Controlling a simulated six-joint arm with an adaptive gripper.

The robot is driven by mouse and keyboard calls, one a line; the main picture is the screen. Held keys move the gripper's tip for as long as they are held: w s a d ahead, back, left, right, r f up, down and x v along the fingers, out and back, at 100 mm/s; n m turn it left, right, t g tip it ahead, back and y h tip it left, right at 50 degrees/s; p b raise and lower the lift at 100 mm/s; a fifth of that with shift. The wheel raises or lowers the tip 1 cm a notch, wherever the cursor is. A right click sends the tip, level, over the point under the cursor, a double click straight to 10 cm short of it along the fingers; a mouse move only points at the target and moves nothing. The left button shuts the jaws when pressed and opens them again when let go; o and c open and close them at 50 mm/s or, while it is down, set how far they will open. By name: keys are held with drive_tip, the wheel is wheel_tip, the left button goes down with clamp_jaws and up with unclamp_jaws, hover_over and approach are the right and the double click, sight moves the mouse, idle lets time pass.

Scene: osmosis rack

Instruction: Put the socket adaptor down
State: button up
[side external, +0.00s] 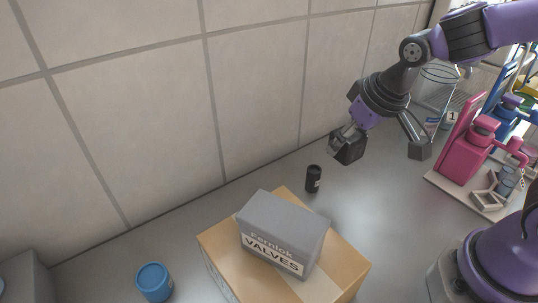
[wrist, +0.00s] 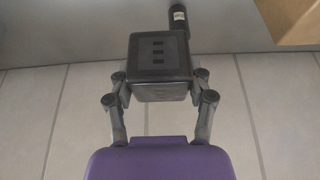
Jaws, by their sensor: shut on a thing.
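The socket adaptor (wrist: 160,62) is a black, box-shaped block with three small marks on its face in the wrist view. My gripper (wrist: 161,80) has a finger on each side of it and is shut on it. In the side external view, the dark adaptor (side external: 349,147) hangs at the end of my gripper (side external: 351,134), close to the tiled wall and apparently above the grey worktop (side external: 205,210). The fingertips are partly hidden by the adaptor.
A small black bottle (side external: 313,178) stands near the adaptor. A cardboard box (side external: 215,255) carries a grey VALVES box (side external: 285,230). A blue tub (side external: 154,281) stands front left.

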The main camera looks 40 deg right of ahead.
drive_tip(key=s+d+r+m+g+h, duration=0.1)
drive_tip(key=s+d+m+g+h, duration=0.55)
drive_tip(key=m, duration=1.05)
drive_tip(key=d+f, duration=0.2)
drive_tip(key=d, duration=0.2)
drive_tip(key=d+f+t+y, duration=0.1)
drive_tip(key=d+f, duration=0.1)
drive_tip(key=d, duration=0.2)
drive_tip(key=s+d+f+t+y, duration=0.1)
drive_tip(key=d+f, duration=0.1)
drive_tip(key=d, duration=0.2)
drive_tip(key=shift+s+d+f+m, duration=0.1)
drive_tip(key=shift+d+f+m, duration=0.1)
drive_tip(key=shift+m, duration=0.2)
drive_tip(key=shift+d+f, duration=0.15)
drive_tip(key=shift+f, duration=1.9)
drive_tip(key=shift+f, duration=0.3)
drive_tip(key=o, duration=1.2)
